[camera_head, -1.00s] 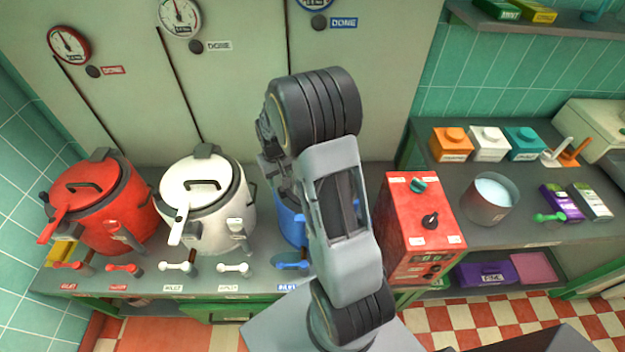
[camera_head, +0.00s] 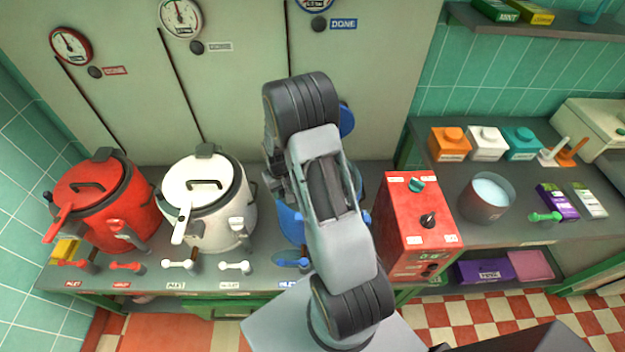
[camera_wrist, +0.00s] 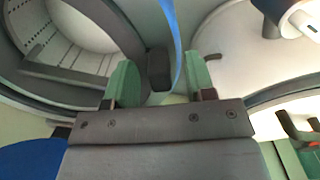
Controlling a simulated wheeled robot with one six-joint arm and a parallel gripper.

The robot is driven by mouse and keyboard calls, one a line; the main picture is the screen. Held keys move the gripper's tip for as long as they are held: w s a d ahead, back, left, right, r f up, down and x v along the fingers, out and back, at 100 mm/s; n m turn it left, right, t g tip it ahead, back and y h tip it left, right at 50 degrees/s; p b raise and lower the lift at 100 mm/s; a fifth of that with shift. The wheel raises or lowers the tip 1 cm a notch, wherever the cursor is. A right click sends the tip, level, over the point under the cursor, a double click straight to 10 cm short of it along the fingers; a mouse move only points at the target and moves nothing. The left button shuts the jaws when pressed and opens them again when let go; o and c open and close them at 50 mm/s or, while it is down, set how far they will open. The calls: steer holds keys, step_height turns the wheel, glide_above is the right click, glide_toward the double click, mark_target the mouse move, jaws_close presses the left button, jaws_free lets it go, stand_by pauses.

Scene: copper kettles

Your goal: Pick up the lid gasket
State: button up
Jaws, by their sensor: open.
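My gripper (camera_wrist: 162,86) is open in the wrist view, with its two green finger pads apart. A thin blue curved strip (camera_wrist: 171,40) runs down between the fingers; it may be the lid gasket seen edge-on, but I cannot tell for sure. It does not visibly touch either pad. A round grey metal interior with small holes (camera_wrist: 85,30) lies at the upper left, and a pale round surface (camera_wrist: 228,50) lies at the right. In the head view the blue kettle (camera_head: 291,222) is mostly hidden behind my arm. A raised blue disc, perhaps its lid (camera_head: 346,120), shows beside the arm.
A white kettle (camera_head: 207,210) and a red kettle (camera_head: 104,205), both lidded, stand to the left. A red control box (camera_head: 412,225) stands close on the right. Several small valve handles line the counter's front edge. A metal pot (camera_head: 488,199) is on the right counter.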

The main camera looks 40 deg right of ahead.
jaws_close()
steer(key=shift+r, duration=0.1)
stand_by(0.4)
steer(key=shift+r, duration=0.55)
steer(key=s+a+r+b, duration=0.1)
steer(key=s+r+b, duration=0.2)
steer(key=s+r, duration=1)
step_height(320, 180, up, 7)
steer(key=p, duration=0.6)
steer(key=shift+s+a, duration=0.25)
steer(key=shift+s, duration=0.2)
steer(key=shift+s+f, duration=0.1)
steer(key=shift+f, duration=0.05)
